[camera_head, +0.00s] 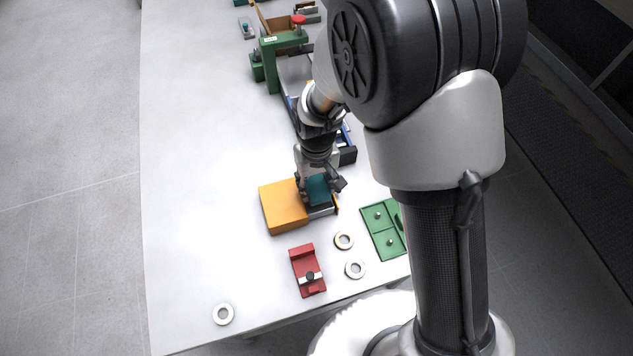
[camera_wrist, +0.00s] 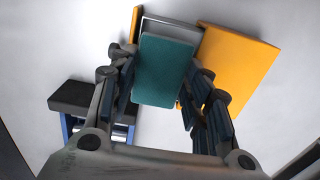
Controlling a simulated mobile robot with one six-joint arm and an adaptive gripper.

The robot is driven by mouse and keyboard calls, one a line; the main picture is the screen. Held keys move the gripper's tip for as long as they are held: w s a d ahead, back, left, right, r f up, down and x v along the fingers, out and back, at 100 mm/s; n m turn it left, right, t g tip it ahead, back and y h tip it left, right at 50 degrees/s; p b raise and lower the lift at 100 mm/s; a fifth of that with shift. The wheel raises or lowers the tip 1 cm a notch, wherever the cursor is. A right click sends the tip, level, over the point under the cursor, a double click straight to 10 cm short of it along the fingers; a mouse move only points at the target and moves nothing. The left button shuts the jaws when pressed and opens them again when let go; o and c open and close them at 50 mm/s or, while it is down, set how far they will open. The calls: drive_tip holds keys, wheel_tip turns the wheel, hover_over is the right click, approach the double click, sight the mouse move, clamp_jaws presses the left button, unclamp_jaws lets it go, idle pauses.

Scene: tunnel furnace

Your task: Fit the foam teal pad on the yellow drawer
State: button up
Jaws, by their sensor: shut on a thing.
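The teal foam pad (camera_wrist: 163,70) is held between the fingers of my gripper (camera_wrist: 160,95), which is shut on it. In the head view the pad (camera_head: 318,188) shows just below my gripper (camera_head: 321,186), over the pulled-out part of the yellow drawer (camera_head: 282,207). In the wrist view the yellow drawer box (camera_wrist: 240,62) is to the right. A grey tray part (camera_wrist: 172,29) with an orange edge shows behind the pad and is partly covered by it. I cannot tell whether the pad touches the drawer.
A red block fixture (camera_head: 308,272) and several metal rings (camera_head: 344,240) lie in front of the drawer. A green plate (camera_head: 383,228) is to the right. A blue and black fixture (camera_head: 347,154) stands close behind. The white table's left side (camera_head: 190,180) is clear.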

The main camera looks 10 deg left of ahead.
drive_tip(key=shift+f+b, duration=0.45)
drive_tip(key=shift+f, duration=0.3)
drive_tip(key=o, duration=0.8)
drive_tip(key=o, duration=0.4)
drive_tip(key=shift+c, duration=0.2)
drive_tip(key=shift+r+p, duration=3.1)
drive_tip(key=shift+r, duration=1.2)
